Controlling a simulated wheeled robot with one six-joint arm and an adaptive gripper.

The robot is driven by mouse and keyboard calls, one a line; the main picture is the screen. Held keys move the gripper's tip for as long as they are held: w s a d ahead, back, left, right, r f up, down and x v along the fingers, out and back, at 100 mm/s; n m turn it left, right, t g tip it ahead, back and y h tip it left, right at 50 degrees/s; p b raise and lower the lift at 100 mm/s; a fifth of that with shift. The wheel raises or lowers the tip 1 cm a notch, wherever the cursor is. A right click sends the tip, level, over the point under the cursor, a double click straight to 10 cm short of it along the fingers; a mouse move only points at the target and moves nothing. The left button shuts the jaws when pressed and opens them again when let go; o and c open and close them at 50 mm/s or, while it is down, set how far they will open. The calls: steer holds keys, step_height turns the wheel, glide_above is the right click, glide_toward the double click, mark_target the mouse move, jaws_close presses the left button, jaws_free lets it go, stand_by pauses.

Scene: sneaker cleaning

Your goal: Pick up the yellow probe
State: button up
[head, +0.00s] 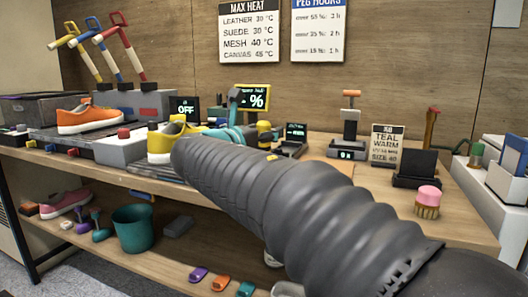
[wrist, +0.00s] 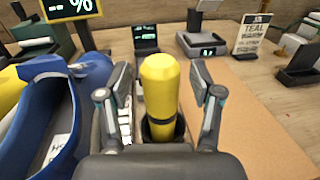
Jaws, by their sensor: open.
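The yellow probe (wrist: 160,88) stands upright in a dark round holder (wrist: 162,128) in the wrist view. My gripper (wrist: 161,88) is open, with one finger on each side of the probe; gaps show between the fingers and the probe. In the head view the probe's yellow top (head: 264,127) shows just beyond my arm, and most of my gripper is hidden there. A small dark display (wrist: 146,38) stands behind the probe.
A blue shoe (wrist: 48,120) lies close to my gripper's left, with a yellow shoe beyond it. A tan mat (wrist: 250,110) on the right is clear. A scale (wrist: 200,44) and a TEAL sign (wrist: 250,34) stand behind. An orange shoe (head: 90,119) sits farther left.

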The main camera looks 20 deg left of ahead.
jaws_close()
